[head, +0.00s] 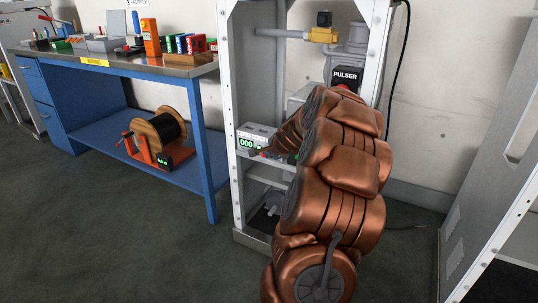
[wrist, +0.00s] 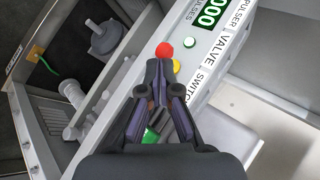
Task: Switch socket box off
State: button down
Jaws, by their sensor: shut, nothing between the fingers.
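The control box (head: 257,132) with a green "000" display stands on a shelf inside the frame in the head view. In the wrist view its labelled face (wrist: 225,42) reads "PULSES", "PULSER", "VALVE" and a partly hidden "SWITC". A red button (wrist: 163,49) lies just beyond my gripper's tips, and a yellow button (wrist: 177,65) is beside them. A green part (wrist: 151,136) is partly hidden under the fingers. My gripper (wrist: 163,66) is shut and empty over this face; contact cannot be told. No part is clearly identifiable as the socket box.
Metal posts (head: 236,110) bound the frame around my arm. A "PULSER" unit (head: 345,76) and yellow valve (head: 323,35) are above. A blue workbench (head: 205,135) with a cable reel (head: 160,132) stands left. Open floor (head: 120,230) lies in front.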

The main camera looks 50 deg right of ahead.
jog(key=shift+f, duration=0.2)
jog(key=h+b, duration=0.1)
jog(key=n+t+h+b, duration=0.1)
jog(key=b, duration=0.1)
jog(key=f+h+b, duration=0.1)
jog(key=shift+a+f+n+t, duration=0.1)
jog(key=shift+a+n+t, duration=0.15)
jog(key=shift+n+t, duration=0.05)
dwell(0.3)
jog(key=shift+r+p, duration=0.5)
jog(key=shift+r, duration=0.3)
jog(key=shift+s, duration=0.1)
